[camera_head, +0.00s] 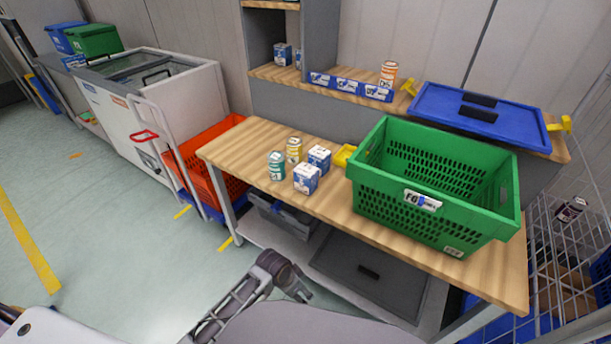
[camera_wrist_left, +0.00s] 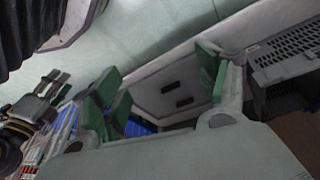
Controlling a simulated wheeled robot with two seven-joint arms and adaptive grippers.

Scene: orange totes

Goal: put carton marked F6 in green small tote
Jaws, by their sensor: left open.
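Two small white-and-blue cartons stand on the wooden table, a rear one (camera_head: 319,157) and a front one (camera_head: 306,179); I cannot read an F6 mark on either. The open green tote (camera_head: 435,225) stands to their right, looks empty, and has a white label on its front. My left gripper (camera_head: 288,280) is low in front of the table, below and apart from the cartons. In the left wrist view its green-padded fingers (camera_wrist_left: 165,88) are spread with nothing held between them.
A teal can (camera_head: 276,166) and a yellow can (camera_head: 294,150) stand left of the cartons. A blue lidded tote (camera_head: 480,112) and a labelled blue rail (camera_head: 350,87) are on the shelf behind. An orange tote (camera_head: 215,150) stands left.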

